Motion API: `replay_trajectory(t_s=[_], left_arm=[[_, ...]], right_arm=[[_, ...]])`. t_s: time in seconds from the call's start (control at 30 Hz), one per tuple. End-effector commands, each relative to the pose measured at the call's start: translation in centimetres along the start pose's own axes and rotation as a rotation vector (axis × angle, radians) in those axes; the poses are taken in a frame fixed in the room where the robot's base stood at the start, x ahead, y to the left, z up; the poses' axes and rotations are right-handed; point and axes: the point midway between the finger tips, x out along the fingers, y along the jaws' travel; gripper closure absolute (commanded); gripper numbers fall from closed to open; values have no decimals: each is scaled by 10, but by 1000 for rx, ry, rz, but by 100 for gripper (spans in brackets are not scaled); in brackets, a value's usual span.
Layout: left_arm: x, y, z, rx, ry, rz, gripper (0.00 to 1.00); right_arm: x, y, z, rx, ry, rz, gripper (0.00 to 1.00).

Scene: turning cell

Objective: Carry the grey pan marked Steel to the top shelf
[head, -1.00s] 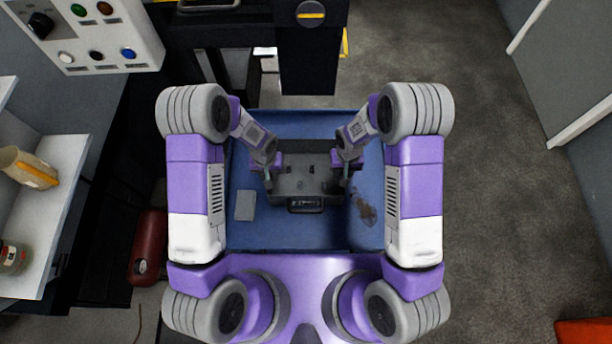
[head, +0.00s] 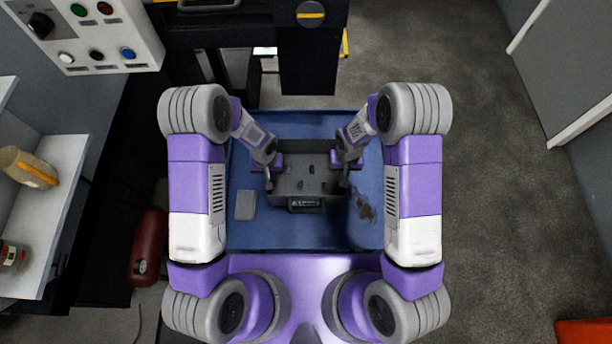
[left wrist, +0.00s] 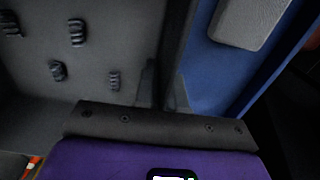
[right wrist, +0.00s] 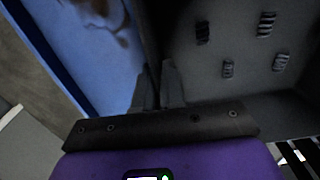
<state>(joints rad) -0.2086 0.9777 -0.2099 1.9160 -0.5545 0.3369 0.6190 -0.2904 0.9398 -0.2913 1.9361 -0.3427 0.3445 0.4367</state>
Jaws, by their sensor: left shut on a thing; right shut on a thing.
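The grey pan (head: 320,184) is between my two grippers in the head view, above the blue surface. A dark label plate shows on its near side, too small to read. Several small dark ribbed pieces lie inside the pan; they also show in the left wrist view (left wrist: 77,33) and the right wrist view (right wrist: 267,25). My left gripper (head: 268,180) is shut on the pan's left wall. My right gripper (head: 345,180) is shut on its right wall. Both wrist views show the fingers on either side of a wall.
The blue surface (head: 280,235) holds a grey block (head: 245,205) at left and a brown stain at right. White shelves (head: 50,200) with containers stand at far left, near a red cylinder (head: 148,248). A dark machine (head: 308,60) is ahead. Grey floor is open at right.

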Motion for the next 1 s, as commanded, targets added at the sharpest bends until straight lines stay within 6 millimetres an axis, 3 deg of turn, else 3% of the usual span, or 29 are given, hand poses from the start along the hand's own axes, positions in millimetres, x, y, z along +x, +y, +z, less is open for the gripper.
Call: replay_trajectory(t_s=[0.27,0.7,1.0], left_arm=[[-10,0,0,0,1,0,100],[-48,0,0,0,1,0,100],[-50,0,0,0,0,0,100]], right_arm=[[-10,0,0,0,1,0,100],[-48,0,0,0,1,0,100],[-50,0,0,0,0,0,100]])
